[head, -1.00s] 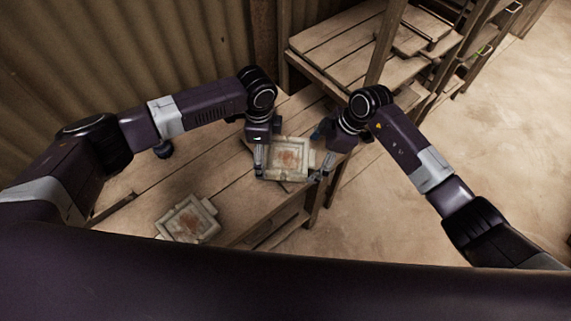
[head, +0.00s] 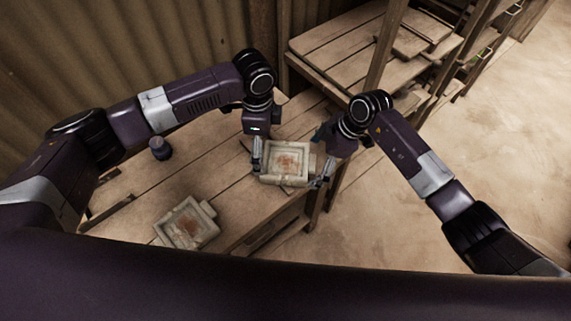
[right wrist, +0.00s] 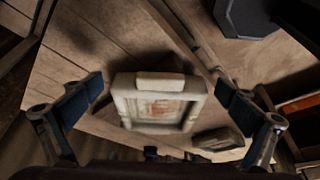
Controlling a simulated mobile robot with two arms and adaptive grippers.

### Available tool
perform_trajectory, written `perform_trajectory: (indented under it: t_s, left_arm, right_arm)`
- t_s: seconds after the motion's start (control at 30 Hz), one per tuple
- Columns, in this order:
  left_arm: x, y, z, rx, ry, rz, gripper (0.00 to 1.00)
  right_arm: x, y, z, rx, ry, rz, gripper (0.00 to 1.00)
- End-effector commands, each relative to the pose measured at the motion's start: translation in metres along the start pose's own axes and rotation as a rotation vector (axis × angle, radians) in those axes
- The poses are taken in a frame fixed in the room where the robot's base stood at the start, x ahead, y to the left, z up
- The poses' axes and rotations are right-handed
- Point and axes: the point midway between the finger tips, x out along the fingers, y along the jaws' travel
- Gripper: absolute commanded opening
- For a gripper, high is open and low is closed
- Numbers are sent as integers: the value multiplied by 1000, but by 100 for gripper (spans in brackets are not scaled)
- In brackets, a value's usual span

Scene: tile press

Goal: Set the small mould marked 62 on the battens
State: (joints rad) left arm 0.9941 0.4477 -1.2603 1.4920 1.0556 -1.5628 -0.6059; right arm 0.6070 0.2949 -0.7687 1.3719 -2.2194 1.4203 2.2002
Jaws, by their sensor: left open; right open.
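A small pale square mould with a rusty-brown inside (head: 286,174) lies at the far right end of the wooden bench, between my two grippers. It also shows in the right wrist view (right wrist: 160,122). No number is readable on either. My left gripper (head: 257,166) is open at the left edge of the far mould. My right gripper (head: 321,178) is open at its right edge; in the right wrist view its fingers stand apart on either side. Battens are not clearly distinguishable.
The wooden bench (head: 140,215) has clear boards between the two moulds. A dark round pot (head: 160,148) stands near the wall and a thin dark strip (head: 107,211) lies at the left. A slatted wooden shelf (head: 335,45) stands behind. Open floor is at right.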

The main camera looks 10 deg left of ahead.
Motion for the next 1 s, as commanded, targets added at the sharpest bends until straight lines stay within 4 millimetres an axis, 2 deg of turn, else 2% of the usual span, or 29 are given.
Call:
perform_trajectory:
  t_s: [0.1, 0.23, 0.4, 0.53, 1.0]
  left_arm:
    - [-27, -1, 0, 1, 1, -4, 100]
    - [-49, -1, 0, 1, 0, -2, 100]
    - [-64, 0, 0, 0, -1, 1, 100]
    - [-68, 0, 0, 0, -1, 1, 100]
    - [-67, 0, 0, 0, -1, 1, 100]
  right_arm:
    - [0, 0, 0, 0, 0, 0, 100]
    - [0, 0, 0, 0, 0, 0, 100]
    - [0, 0, 0, 0, 0, 0, 100]
    - [-9, 1, 0, 0, 0, 2, 100]
    - [-100, 1, 0, -1, 0, 3, 100]
